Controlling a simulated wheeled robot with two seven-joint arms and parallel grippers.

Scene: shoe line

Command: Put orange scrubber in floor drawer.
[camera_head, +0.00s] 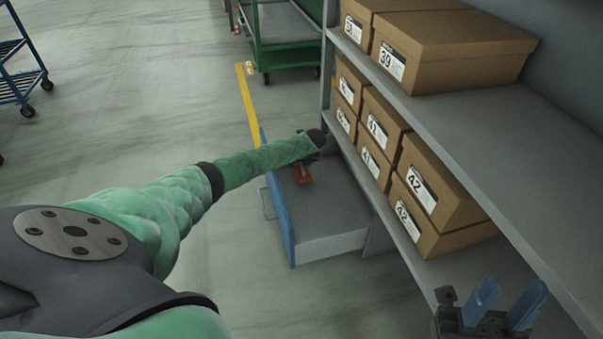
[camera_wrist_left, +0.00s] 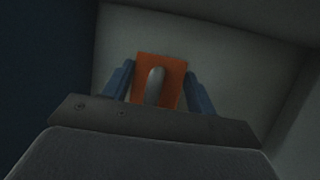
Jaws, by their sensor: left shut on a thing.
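The orange scrubber (camera_head: 303,175) hangs from my left gripper (camera_head: 306,159) at the end of the outstretched left arm. In the left wrist view, the orange scrubber (camera_wrist_left: 145,66) with its grey middle part sits between the two blue fingers of my left gripper (camera_wrist_left: 160,82), which is shut on it. The floor drawer (camera_head: 338,242) is pulled out under the shelf, with its blue front (camera_head: 280,218) to the left. The scrubber is over or within the drawer; its exact height is unclear. My right gripper (camera_head: 512,295) is at the lower right, fingers apart and empty.
A grey shelf rack (camera_head: 490,100) with several brown shoe boxes (camera_head: 425,185) stands right of the drawer. A green cart (camera_head: 285,40) is behind it, and a blue cart (camera_head: 18,75) at the far left. The floor left of the drawer is clear.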

